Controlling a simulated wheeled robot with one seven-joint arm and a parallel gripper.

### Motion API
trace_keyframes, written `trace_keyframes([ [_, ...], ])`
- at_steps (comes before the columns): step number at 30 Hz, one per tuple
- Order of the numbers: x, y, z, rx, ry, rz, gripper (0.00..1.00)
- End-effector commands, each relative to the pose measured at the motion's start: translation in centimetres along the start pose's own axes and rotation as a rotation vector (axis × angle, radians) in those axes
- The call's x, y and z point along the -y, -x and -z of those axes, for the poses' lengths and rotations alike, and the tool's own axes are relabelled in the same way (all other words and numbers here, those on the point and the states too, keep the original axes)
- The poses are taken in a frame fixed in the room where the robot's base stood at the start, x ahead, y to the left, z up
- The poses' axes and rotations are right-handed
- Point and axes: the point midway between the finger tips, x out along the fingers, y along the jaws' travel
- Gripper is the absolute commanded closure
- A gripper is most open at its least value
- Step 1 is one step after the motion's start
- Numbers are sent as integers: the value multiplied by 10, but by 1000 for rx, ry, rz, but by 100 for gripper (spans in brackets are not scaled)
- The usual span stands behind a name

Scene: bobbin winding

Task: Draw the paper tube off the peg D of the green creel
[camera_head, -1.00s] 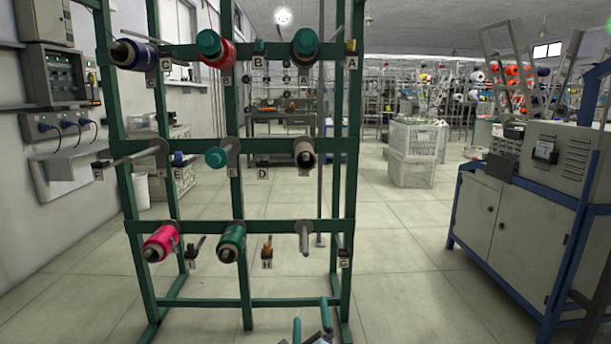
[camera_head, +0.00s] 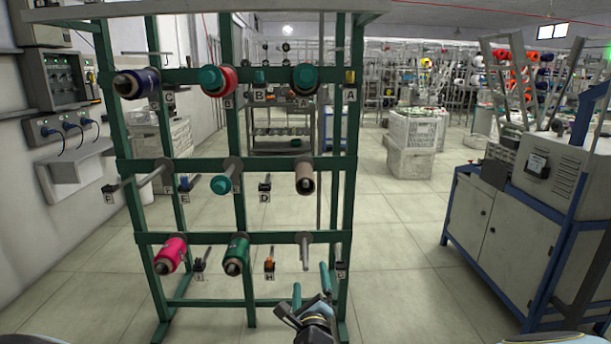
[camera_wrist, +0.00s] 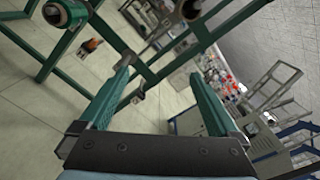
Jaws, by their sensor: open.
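The paper tube (camera_head: 305,178) is brown with a dark open mouth. It sits on the right-hand peg of the middle row of the green creel (camera_head: 347,205), pointing toward me. A D tag (camera_head: 264,197) hangs to its left. My gripper (camera_head: 311,285) is open and empty, low in front of the creel's right side. It is below and apart from the tube. In the wrist view its two teal fingers (camera_wrist: 160,72) stand wide apart with nothing between them. A brownish round end at the top there may be the tube; I cannot tell.
A bare peg (camera_head: 305,250) juts out below the tube. A blue-framed machine (camera_head: 500,225) stands right. The floor between is clear.

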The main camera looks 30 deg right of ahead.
Motion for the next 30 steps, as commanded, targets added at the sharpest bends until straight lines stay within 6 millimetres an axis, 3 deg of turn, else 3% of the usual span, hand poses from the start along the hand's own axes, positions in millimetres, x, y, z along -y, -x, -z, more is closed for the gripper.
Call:
trace_keyframes([
  [1, 14, 0, -14, 0, 1, 0, 3],
  [19, 92, -1, -92, 1, 1, -1, 3],
  [30, 84, -76, -85, 2, 1, -1, 3],
])
